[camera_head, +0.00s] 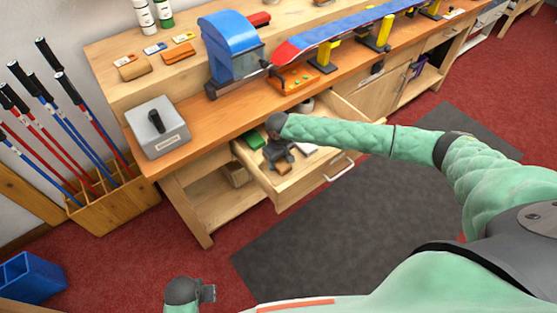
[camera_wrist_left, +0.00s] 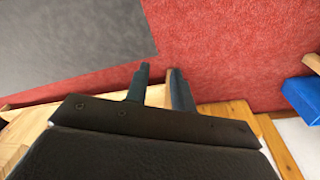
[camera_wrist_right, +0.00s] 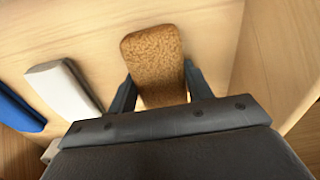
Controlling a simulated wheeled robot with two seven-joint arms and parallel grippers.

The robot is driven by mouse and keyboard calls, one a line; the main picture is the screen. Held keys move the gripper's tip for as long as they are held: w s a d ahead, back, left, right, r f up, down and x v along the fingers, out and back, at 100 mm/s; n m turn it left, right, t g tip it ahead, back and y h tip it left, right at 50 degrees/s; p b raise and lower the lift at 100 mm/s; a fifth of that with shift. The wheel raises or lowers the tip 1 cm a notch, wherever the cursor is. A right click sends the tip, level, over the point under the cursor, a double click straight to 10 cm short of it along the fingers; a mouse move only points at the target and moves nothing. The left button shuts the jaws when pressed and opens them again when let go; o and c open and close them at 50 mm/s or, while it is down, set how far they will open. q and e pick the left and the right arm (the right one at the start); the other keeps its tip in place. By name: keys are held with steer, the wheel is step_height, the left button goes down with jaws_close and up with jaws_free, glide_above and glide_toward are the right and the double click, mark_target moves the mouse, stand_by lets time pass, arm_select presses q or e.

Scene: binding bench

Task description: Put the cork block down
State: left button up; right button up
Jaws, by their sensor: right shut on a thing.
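The brown cork block (camera_wrist_right: 153,60) is between the fingers of my right gripper (camera_wrist_right: 158,92), which is shut on it. In the head view the cork block (camera_head: 284,169) shows at the tip of my right gripper (camera_head: 281,162), inside the open drawer (camera_head: 268,192). The block is over the drawer's pale wooden floor; I cannot tell whether it touches it. My left gripper (camera_head: 208,293) is low at the front, away from the drawer. In the left wrist view its fingers (camera_wrist_left: 160,82) stand apart with nothing visibly held.
A white block (camera_wrist_right: 62,88) and a blue block (camera_wrist_right: 18,108) lie left of the cork in the right wrist view. A green item (camera_head: 255,140) lies in the drawer. The bench top holds a grey box (camera_head: 160,132) and a blue machine (camera_head: 228,45).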

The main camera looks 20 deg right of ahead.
mark_target(279, 160)
arm_select(q)
steer(key=shift+f, duration=0.1)
arm_select(e)
steer(key=o, duration=1.2)
steer(key=shift+f, duration=0.1)
arm_select(q)
steer(key=shift+f, duration=0.1)
arm_select(e)
steer(key=shift+r, duration=0.4)
arm_select(q)
step_height(279, 160, up, 11)
steer(key=s+b, duration=0.1)
steer(key=b, duration=0.1)
steer(key=shift+s+b, duration=0.2)
steer(key=shift+b, duration=0.1)
arm_select(e)
step_height(279, 160, up, 12)
steer(key=shift+f, duration=0.25)
steer(key=shift+s+d, duration=0.1)
steer(key=shift+d, duration=0.05)
